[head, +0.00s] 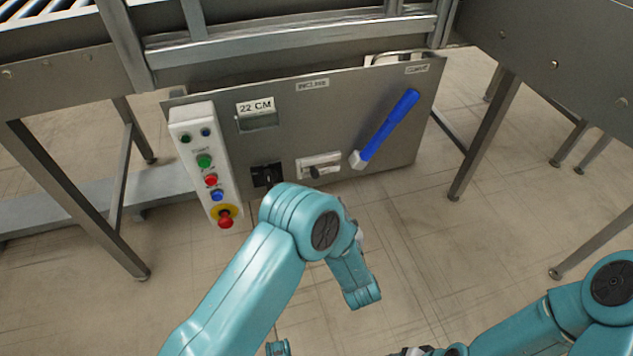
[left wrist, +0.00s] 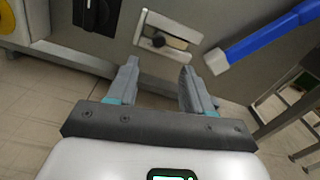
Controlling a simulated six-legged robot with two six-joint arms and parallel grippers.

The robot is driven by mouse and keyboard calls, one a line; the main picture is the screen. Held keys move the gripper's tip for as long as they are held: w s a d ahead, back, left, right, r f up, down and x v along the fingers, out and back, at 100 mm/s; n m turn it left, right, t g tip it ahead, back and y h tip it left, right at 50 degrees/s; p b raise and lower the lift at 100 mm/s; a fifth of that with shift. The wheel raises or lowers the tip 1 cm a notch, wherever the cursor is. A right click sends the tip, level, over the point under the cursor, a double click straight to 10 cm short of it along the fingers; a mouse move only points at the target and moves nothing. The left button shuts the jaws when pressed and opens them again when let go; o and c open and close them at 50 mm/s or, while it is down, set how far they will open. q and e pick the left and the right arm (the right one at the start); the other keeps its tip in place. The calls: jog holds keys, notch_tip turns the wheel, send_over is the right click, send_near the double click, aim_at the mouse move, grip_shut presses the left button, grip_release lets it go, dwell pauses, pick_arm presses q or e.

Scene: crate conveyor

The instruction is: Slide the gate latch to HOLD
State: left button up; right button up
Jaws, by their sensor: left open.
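The gate latch is a pale metal plate (head: 318,165) with a slot and a dark knob (head: 314,171), low on the grey control panel (head: 340,115). The knob sits toward the left of the plate. In the left wrist view the latch plate (left wrist: 178,31) and its knob (left wrist: 155,41) are just beyond my fingertips. My left gripper (left wrist: 158,66) is open, its two fingers apart and nothing between them, pointing at the panel just below the latch. Latch lettering is too small to read. My right gripper is not visible.
A blue-handled lever (head: 390,128) is right of the latch. A black rotary switch (head: 267,176) is left of it. A white button box (head: 205,150) with a red stop button (head: 225,218) stands further left. Conveyor legs (head: 480,135) flank the panel; the floor before it is clear.

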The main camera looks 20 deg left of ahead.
aim_at(316, 177)
pick_arm(q)
jog(key=b+x, duration=0.2)
jog(key=x, duration=0.9)
jog(key=shift+a, duration=0.15)
jog(key=shift+c, duration=0.4)
jog(key=shift+f, duration=0.1)
grip_shut()
